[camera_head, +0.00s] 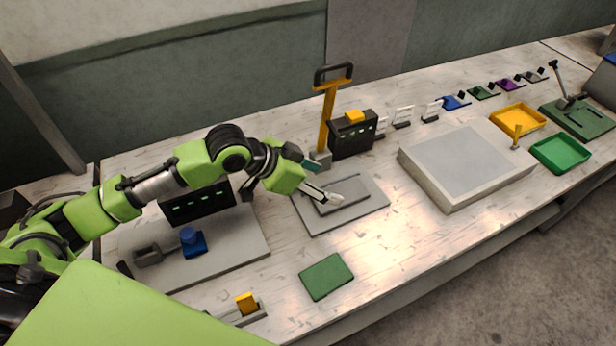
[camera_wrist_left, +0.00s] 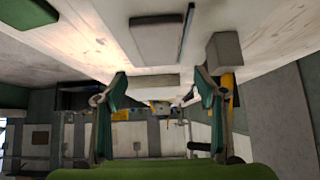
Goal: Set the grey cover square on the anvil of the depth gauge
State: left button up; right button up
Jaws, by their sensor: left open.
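My left gripper (camera_head: 318,180) is open, its fingers above a grey plate (camera_head: 322,223) near the middle of the bench. A raised flat grey slab (camera_head: 350,188), which may be the grey cover, lies on that plate; the gripper partly covers it. I cannot tell which part is the anvil or the depth gauge. In the left wrist view the open fingers (camera_wrist_left: 163,90) have no clear object held between them. The right gripper is not in view.
An orange lever (camera_head: 327,115) stands behind the plate, beside a black box (camera_head: 350,140) with green lights. A green pad (camera_head: 326,277) lies in front, a large pale box (camera_head: 430,178) right.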

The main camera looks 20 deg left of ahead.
pick_arm(q)
jog(key=v, duration=0.5)
jog(key=shift+s+a+r+b, duration=0.15)
jog(key=shift+s+r+b, duration=0.05)
jog(key=shift+r+b, duration=0.1)
